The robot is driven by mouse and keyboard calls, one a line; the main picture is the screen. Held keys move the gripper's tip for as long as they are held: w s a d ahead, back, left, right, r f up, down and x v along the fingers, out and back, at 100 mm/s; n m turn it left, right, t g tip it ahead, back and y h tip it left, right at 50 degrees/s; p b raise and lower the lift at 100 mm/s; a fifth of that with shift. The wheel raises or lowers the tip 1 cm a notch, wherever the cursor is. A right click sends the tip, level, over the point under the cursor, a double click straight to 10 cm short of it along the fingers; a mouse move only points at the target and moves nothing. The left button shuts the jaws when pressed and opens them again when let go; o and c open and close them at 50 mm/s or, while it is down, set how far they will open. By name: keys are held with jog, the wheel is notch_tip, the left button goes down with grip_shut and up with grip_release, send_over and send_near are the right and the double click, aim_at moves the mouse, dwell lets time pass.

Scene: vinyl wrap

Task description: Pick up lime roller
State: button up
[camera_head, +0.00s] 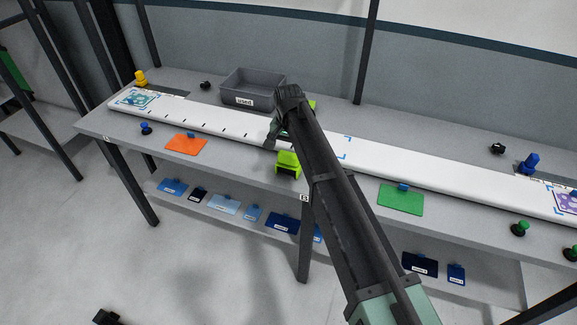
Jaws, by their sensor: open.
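A lime object with a dark middle, which looks like the lime roller (288,164), sits at the front edge of the white strip, just left of my arm. A second bit of lime (312,105) shows behind my arm at the far side of the strip; the arm hides most of it, so I cannot tell what it is. My gripper (271,138) is open over the white strip, behind and slightly left of the front lime object. It looks empty. My arm partly covers the view of the gripper.
A long white strip (210,121) runs along the grey table. A grey bin (253,101) marked "used" stands behind it. Orange (186,144) and green (401,199) cards lie along the front. Blue (530,163), yellow (141,78) and green (520,228) knobbed items stand around.

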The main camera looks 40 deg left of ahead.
aim_at(288, 153)
notch_tip(288, 153, down, 4)
jog(key=b, duration=0.3)
jog(key=shift+f, duration=0.25)
jog(key=shift+r, duration=0.25)
jog(key=c, duration=1)
notch_tip(288, 153, up, 20)
jog(key=p, duration=2)
